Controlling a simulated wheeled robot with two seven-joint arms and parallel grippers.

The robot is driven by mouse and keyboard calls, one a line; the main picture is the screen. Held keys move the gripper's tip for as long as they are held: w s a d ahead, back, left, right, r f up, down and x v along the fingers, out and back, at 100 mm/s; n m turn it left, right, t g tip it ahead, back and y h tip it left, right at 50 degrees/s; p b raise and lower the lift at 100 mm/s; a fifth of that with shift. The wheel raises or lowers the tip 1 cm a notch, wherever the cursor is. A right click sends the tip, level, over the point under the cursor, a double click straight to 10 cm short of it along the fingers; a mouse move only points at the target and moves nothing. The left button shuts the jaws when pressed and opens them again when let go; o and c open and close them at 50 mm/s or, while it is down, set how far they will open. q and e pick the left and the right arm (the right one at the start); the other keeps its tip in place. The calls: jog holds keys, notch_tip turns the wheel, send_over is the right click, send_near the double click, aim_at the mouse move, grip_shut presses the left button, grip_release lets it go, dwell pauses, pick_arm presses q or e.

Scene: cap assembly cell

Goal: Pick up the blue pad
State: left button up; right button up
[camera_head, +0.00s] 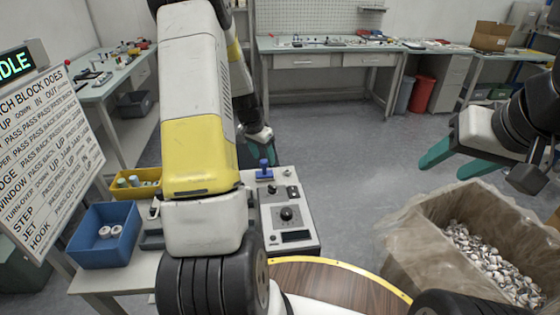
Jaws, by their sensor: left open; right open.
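A small blue piece (264,169), with a short stem on a flat base, stands on the top left of the grey control box. It is the likeliest blue pad, but it is too small to be sure. My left gripper (256,149) is just behind and above it, apart from it as far as I can tell. It is open, partly hidden by my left arm, and nothing shows in its dark teal fingers. My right gripper (443,165) is open and empty at the right, with its teal fingers spread above the floor near the waste bin.
The control box (304,226) has a black knob and small switches. A blue bin (104,242) with white rolls and a yellow bin (150,189) stand left. A lined bin (410,245) of caps stands right. A round wooden surface (335,284) is in front.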

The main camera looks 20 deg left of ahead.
aim_at(264, 161)
pick_arm(q)
jog(key=x, duration=0.3)
jog(key=shift+a+f, duration=0.15)
jog(key=shift+f, duration=0.1)
grip_shut()
